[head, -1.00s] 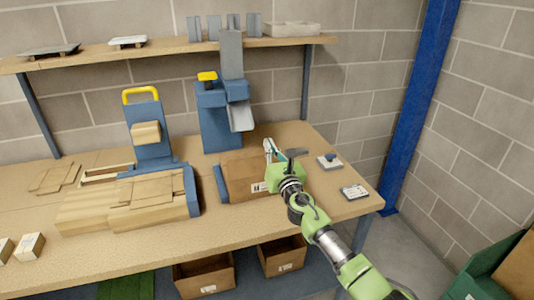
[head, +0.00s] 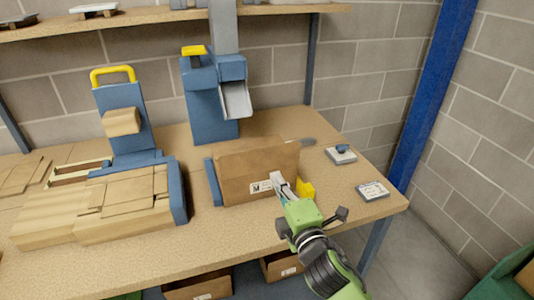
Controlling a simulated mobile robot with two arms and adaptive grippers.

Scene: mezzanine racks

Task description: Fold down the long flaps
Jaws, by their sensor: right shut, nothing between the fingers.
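The cardboard box (head: 240,175) stands on the bench right of centre in the head view, with a white label low on its near side. A tall brown panel faces me and hides the box's inside; I cannot tell where the flap ends and the side wall begins. My right gripper (head: 278,182) is shut and empty, in front of the near side by the label and the right corner. I cannot tell whether its fingertips touch the cardboard. The far long flap cannot be made out. My left gripper is not in view.
A blue dispenser (head: 208,105) stands behind the box. A blue stand with a yellow handle (head: 112,75) and flat cardboard (head: 110,205) are at left. A yellow object (head: 306,190) is beside my gripper. A small device (head: 341,154) and a labelled card (head: 372,190) lie at right.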

